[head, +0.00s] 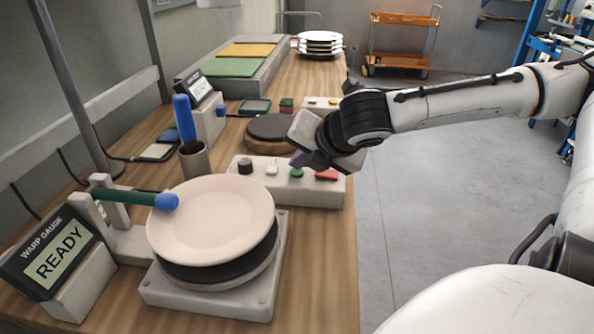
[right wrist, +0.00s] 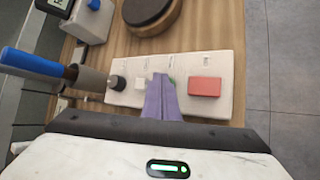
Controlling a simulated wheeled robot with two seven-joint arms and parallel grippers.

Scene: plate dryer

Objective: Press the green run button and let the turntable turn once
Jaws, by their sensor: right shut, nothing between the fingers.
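The green run button (head: 297,173) is on a light control box (head: 240,168), between a white button (head: 272,170) and a red button (head: 327,175). My right gripper (head: 299,161) is shut and empty, its purple fingertips just above the green button; contact cannot be told. In the right wrist view the shut fingers (right wrist: 160,95) hide most of the green button (right wrist: 173,82). A cream plate (head: 212,215) lies on the dark turntable (head: 215,270) on a grey base. The warp gauge (head: 58,258) reads READY; its green arm's blue tip (head: 166,201) is at the plate's rim. My left gripper is not in view.
A metal cup (head: 194,160) with a blue-handled tool stands left of the control box. Behind are a dark round pad (head: 272,131), a second display (head: 200,90), green and yellow mats, and stacked plates (head: 320,43). Open floor lies right of the bench.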

